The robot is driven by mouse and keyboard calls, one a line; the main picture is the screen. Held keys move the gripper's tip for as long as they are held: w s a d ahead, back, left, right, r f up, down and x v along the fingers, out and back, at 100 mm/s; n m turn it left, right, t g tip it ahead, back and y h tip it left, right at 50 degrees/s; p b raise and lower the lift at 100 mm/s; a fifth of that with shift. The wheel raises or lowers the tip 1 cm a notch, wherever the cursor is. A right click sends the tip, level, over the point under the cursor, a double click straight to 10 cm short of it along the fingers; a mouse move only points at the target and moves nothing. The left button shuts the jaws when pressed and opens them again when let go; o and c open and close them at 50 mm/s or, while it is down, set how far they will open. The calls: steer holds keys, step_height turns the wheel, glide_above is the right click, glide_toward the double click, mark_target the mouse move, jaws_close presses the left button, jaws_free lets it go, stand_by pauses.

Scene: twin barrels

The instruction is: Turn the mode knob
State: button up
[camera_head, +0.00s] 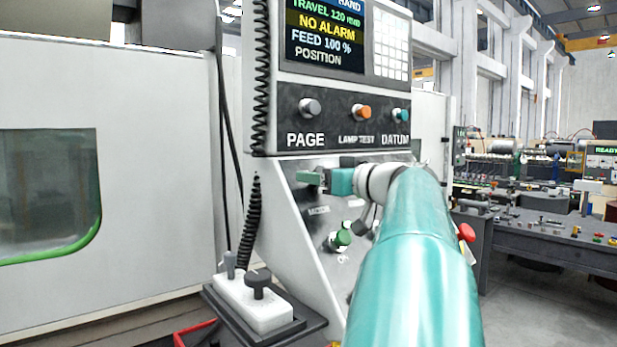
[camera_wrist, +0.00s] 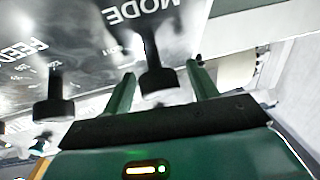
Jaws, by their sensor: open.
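The mode knob (camera_wrist: 158,80) is a black knob beneath the mirrored, upside-down MODE label in the wrist view. My gripper (camera_wrist: 160,73) is open, with one green finger on each side of the knob. A gap shows between the knob and each finger. I cannot tell how deep the fingers reach along it. In the head view my gripper (camera_head: 309,180) is at the sloping lower panel of the grey control console (camera_head: 290,220). The mode knob cannot be made out there.
A second black knob (camera_wrist: 53,105) stands by the FEED label, left of my gripper in the wrist view. In the head view a green button (camera_head: 343,237) and a red knob (camera_head: 466,232) are near my arm. A white box with a black knob (camera_head: 258,283) sits low on a shelf.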

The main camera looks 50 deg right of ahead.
steer(key=c, duration=1)
steer(key=shift+m+h, duration=0.3)
steer(key=shift+m, duration=0.2)
steer(key=m+g+h, duration=0.1)
steer(key=m+h, duration=0.3)
steer(key=m, duration=0.2)
steer(key=shift+a, duration=0.1)
steer(key=m+g+h, duration=0.1)
steer(key=m, duration=0.2)
steer(key=m+g+h, duration=0.1)
steer(key=m+g, duration=0.1)
steer(key=shift+m+h, duration=0.4)
steer(key=shift+m+g+h, duration=0.5)
steer(key=shift+m+g, duration=0.3)
steer(key=shift+m, duration=0.9)
